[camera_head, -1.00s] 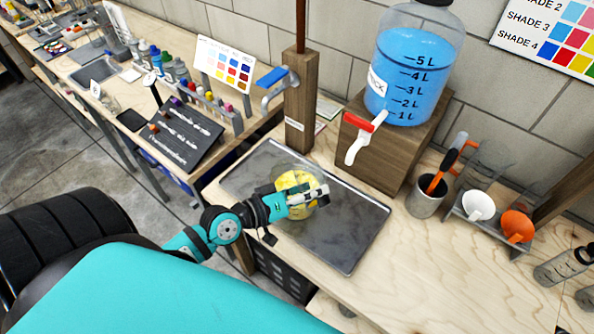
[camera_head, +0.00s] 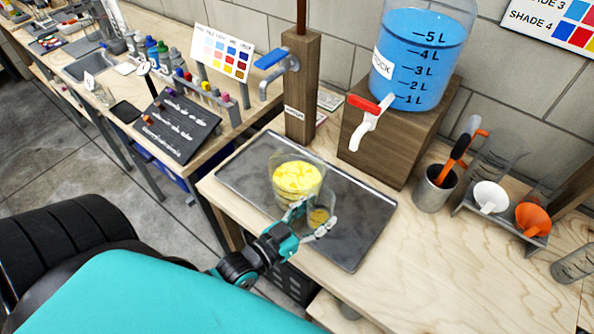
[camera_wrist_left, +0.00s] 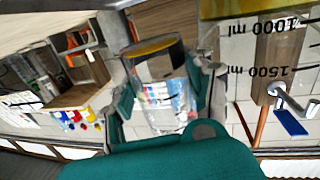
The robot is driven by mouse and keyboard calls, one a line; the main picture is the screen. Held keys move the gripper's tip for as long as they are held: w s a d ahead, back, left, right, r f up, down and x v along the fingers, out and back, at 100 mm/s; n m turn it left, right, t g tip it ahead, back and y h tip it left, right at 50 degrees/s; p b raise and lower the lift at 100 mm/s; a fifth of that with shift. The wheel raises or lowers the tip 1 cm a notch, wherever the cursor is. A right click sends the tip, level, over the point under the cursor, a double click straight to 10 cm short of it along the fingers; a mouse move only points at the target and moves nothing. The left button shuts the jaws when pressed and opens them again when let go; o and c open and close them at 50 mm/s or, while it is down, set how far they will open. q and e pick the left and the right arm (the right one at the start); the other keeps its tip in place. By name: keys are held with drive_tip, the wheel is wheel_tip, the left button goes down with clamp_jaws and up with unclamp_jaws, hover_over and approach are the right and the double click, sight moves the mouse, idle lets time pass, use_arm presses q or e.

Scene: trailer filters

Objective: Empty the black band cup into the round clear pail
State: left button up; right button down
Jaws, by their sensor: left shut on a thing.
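The round clear pail (camera_head: 312,172) stands on the grey tray in the head view, with yellow contents inside. Part of its wall, with upside-down 1000 ml and 1500 ml marks, shows in the left wrist view (camera_wrist_left: 262,50). My left gripper (camera_head: 316,219) is in front of the pail, at its lower right in the picture. It is shut on a clear cup (camera_wrist_left: 158,88) with a dark band and a thin yellow layer at one end. The cup (camera_head: 319,215) is small and partly hidden by the fingers in the head view. My right gripper is not in view.
The grey tray (camera_head: 365,215) has bare room to the right of the pail. Behind stand a wooden post (camera_head: 301,95) with a blue-handled tap and a blue-filled jug (camera_head: 415,65) on a wooden block. A metal cup (camera_head: 434,190) and a funnel rack stand at right.

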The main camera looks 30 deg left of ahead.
sight(312, 212)
use_arm(q)
drive_tip(key=shift+f+b, duration=0.3)
drive_tip(key=shift+f, duration=0.35)
wheel_tip(312, 212, up, 5)
drive_tip(key=p, duration=0.5)
drive_tip(key=shift+f, duration=0.1)
drive_tip(key=shift+s+d, duration=0.1)
